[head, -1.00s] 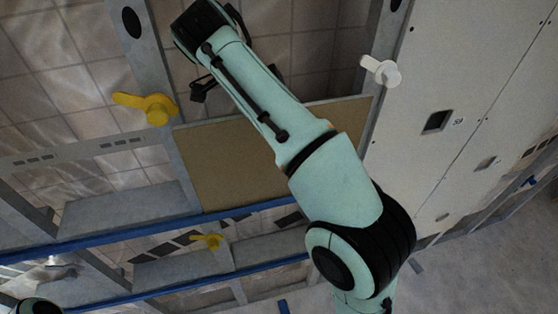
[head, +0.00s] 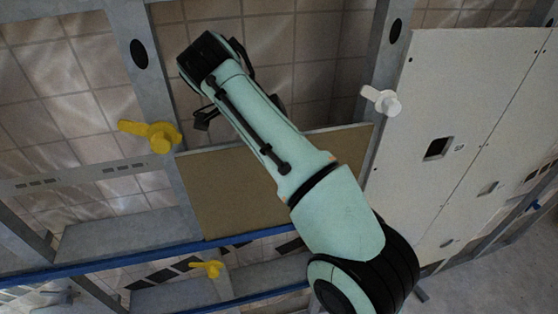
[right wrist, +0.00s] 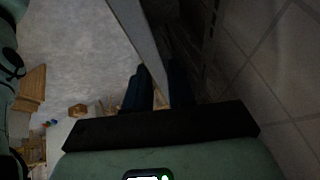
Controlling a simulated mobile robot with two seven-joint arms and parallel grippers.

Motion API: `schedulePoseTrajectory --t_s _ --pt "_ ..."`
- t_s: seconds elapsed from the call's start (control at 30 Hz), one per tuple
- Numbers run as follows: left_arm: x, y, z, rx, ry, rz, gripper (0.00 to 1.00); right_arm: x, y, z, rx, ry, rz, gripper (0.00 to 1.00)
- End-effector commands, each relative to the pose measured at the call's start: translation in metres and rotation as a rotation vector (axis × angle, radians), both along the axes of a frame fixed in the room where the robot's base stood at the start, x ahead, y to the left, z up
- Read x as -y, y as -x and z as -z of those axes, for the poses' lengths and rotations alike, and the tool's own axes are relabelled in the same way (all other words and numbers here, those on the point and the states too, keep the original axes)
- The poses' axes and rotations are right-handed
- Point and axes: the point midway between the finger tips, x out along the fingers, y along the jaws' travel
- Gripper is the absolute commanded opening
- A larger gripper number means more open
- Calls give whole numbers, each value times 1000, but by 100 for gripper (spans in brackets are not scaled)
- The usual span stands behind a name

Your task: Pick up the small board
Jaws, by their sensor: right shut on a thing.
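The small board (head: 225,195) is a flat tan panel. In the head view it stands upright in a grey metal frame, between two posts and above a blue rail. My right arm crosses in front of its right part. My right gripper (right wrist: 160,88) shows in the right wrist view as two dark fingers closed on a thin grey edge, which appears to be the board's (right wrist: 138,35) top edge. My left gripper is not in view.
A yellow lever (head: 160,136) sits on the left post, and a white lever (head: 384,101) on the right post. A second yellow lever (head: 208,268) is below the blue rail (head: 80,267). White cabinet panels (head: 460,120) stand at right. A tiled wall is behind the frame.

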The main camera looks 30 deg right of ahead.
Motion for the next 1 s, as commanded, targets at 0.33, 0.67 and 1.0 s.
schedulePoseTrajectory --t_s 0.33,0.67,1.0 --pt "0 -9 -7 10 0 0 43 1 -2 -17 15 2 0 0" --pt "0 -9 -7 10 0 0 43 1 -2 -39 15 4 1 0" --pt "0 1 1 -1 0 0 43 -6 21 -42 11 0 -7 0"
